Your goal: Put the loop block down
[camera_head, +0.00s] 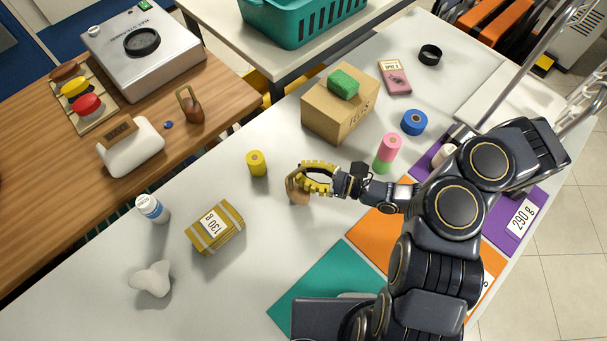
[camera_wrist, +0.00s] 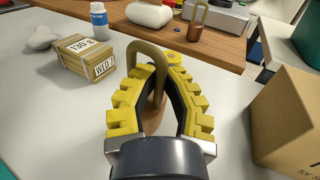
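The loop block (camera_head: 294,186) is a brown block with an arched handle. It is at the middle of the white table in the head view. My gripper (camera_head: 306,178), with yellow toothed fingers, reaches it from the right. In the wrist view, the fingers (camera_wrist: 159,70) curve inward around one leg of the loop (camera_wrist: 137,45), and their tips close on it. The base of the block shows between the fingers, partly hidden. I cannot tell whether the base touches the table.
A cardboard box (camera_head: 337,118) with a green sponge, a yellow cylinder (camera_head: 257,164) and a pink-and-green stack (camera_head: 386,153) stand nearby. Teal (camera_head: 330,280), orange (camera_head: 372,240) and purple (camera_head: 515,222) mats lie in front. A similar looped block (camera_head: 192,107) stands on the wooden counter.

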